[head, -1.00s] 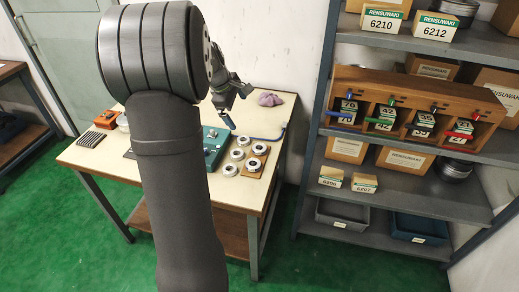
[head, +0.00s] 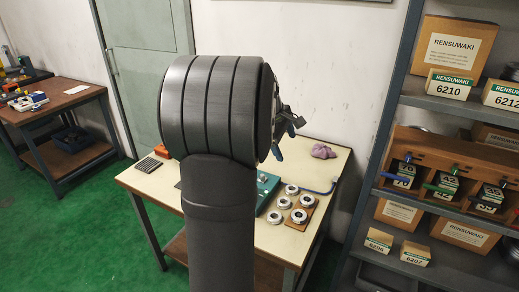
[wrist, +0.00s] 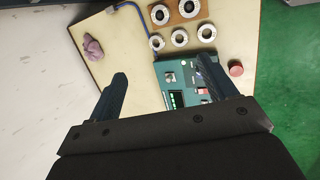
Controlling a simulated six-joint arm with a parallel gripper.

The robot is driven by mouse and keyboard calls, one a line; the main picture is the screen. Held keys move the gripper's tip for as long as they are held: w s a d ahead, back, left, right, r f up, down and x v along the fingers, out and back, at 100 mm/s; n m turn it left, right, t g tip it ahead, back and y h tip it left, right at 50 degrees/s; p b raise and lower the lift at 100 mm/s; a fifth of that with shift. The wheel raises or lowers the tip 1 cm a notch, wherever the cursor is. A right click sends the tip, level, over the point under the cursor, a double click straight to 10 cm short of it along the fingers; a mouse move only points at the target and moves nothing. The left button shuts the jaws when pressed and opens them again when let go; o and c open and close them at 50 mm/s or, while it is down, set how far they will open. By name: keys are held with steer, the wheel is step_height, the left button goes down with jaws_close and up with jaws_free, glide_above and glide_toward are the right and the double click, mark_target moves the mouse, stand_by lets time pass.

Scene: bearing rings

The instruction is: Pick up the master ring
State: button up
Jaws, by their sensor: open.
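Several metal rings lie on the table. Two sit on a brown wooden board (wrist: 173,13), one ring (wrist: 160,14) and another ring (wrist: 188,8). The others, such as this ring (wrist: 180,37), lie in a row between the board and the teal device (wrist: 175,75). I cannot tell which is the master ring. In the head view the rings (head: 284,203) show right of the device. My gripper (wrist: 162,72) is open and empty, its fingers spread high above the table. In the head view my gripper (head: 288,138) is partly hidden behind my arm.
A purple cloth (wrist: 93,47) and a blue cable (wrist: 140,22) lie beyond the rings. A red button (wrist: 236,68) is beside the device. A shelf (head: 450,105) with boxes stands at the right. A second workbench (head: 60,112) is at the far left.

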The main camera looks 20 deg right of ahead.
steer(key=shift+f, duration=0.1)
steer(key=m+t+y, duration=0.1)
steer(key=m+t, duration=0.1)
steer(key=m, duration=1.6)
glide_toward(308, 198)
steer(key=shift+m, duration=0.3)
steer(key=x, duration=0.8)
steer(key=shift+s+a+f, duration=0.1)
steer(key=shift+a+f, duration=0.05)
steer(key=shift+f, duration=0.05)
steer(key=c, duration=1.2)
steer(key=shift+c, duration=0.2)
steer(key=shift+r, duration=0.2)
